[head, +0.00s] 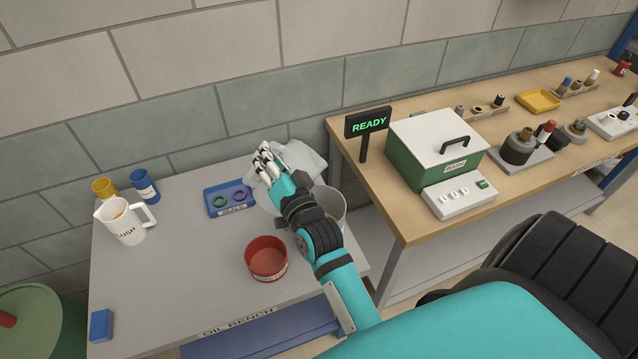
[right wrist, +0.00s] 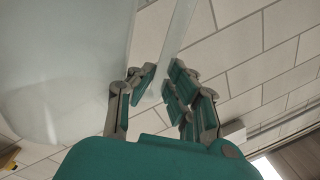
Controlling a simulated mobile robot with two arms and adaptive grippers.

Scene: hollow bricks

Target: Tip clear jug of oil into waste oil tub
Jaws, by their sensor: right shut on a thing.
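My right gripper (head: 266,160) is above the back right of the grey oil bench. In the right wrist view, my right gripper (right wrist: 158,85) is shut on a clear strip, seemingly the handle of the clear jug (right wrist: 75,60). The jug fills the upper left there. A pale container (head: 332,205) is partly behind my forearm. My left gripper is not in view.
A white FLUSH jug (head: 124,222), a yellow cup (head: 104,188) and a blue can (head: 145,186) stand at left. A blue tray (head: 229,199) holds two rings. The wooden bench with a green machine (head: 432,150) is at right.

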